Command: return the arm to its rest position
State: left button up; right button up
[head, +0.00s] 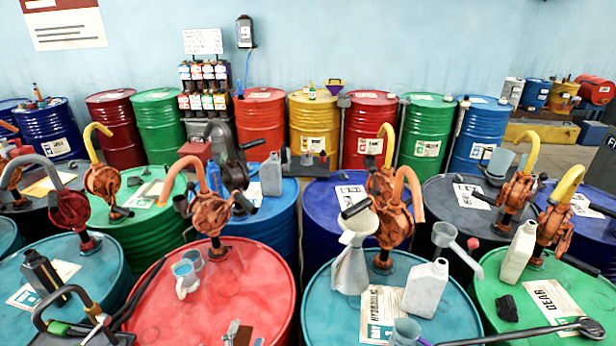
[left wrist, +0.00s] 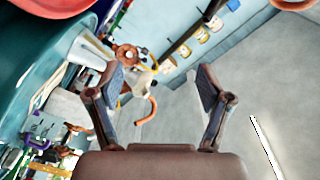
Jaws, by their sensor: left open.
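My left gripper (head: 240,334) shows only as small fingertips at the bottom edge of the head view, in front of the red drum top (head: 190,300). In the left wrist view my left gripper (left wrist: 155,95) has its two fingers spread apart with nothing held between them. Behind the fingers lie a grey floor (left wrist: 240,110) and, further off, an orange pump handle (left wrist: 152,108). The rest of my left arm is out of the head view. My right gripper shows in neither view.
A teal drum (head: 325,295) with a funnel (head: 352,250), a white jug (head: 426,288) and a hand pump (head: 390,215) stands right of the red drum. A green drum (head: 490,290) is further right. Coloured drums line the back wall.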

pick_arm(q)
jog(key=s+a+f+n+g+y, duration=0.2)
jog(key=s+a+f+n+g, duration=0.15)
jog(key=s+f, duration=0.35)
jog(key=s+a+f+n+g+y, duration=0.1)
jog(key=s+a+f+n+g, duration=0.1)
jog(key=s+f+n+g, duration=0.45)
jog(key=s+f+g, duration=0.5)
jog(key=s+f, duration=0.4)
jog(key=s, duration=0.4)
notch_tip(320, 180, down, 21)
jog(key=s+a+f+g, duration=0.2)
jog(key=s+f, duration=1.4)
jog(key=f, duration=0.3)
jog(key=shift+s+a+f, duration=0.2)
jog(key=shift+a, duration=0.05)
